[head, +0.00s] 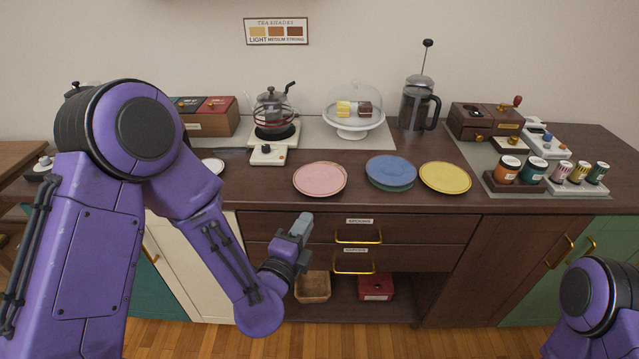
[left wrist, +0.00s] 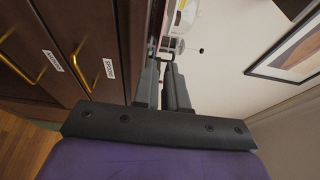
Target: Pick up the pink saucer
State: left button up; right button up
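The pink saucer (head: 320,179) lies flat on the dark wooden counter, near its front edge and left of the other saucers. My left gripper (head: 302,225) is in front of the counter, below and slightly left of the pink saucer and apart from it. Its grey fingers also show in the left wrist view (left wrist: 163,82), close together with nothing between them; they look shut. The pink saucer is not seen in the left wrist view. My right gripper is out of view; only part of the right arm shows at the lower right.
A blue saucer (head: 391,169) rests on a green one (head: 391,187), right of the pink saucer. A yellow saucer (head: 445,177) lies further right. A small scale (head: 268,154) and kettle (head: 273,107) stand behind. Drawers with brass handles (head: 358,235) are below the counter edge.

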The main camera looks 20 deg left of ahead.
aim_at(324, 197)
pick_arm(q)
jog(key=w, duration=0.2)
jog(key=w+p, duration=0.1)
jog(key=w, duration=0.2)
jog(key=w+d+p, duration=0.1)
jog(key=w, duration=0.2)
jog(key=shift+w, duration=0.15)
jog(key=shift+w+f, duration=0.1)
jog(key=shift+w, duration=0.3)
jog(key=shift+s, duration=0.1)
grip_shut()
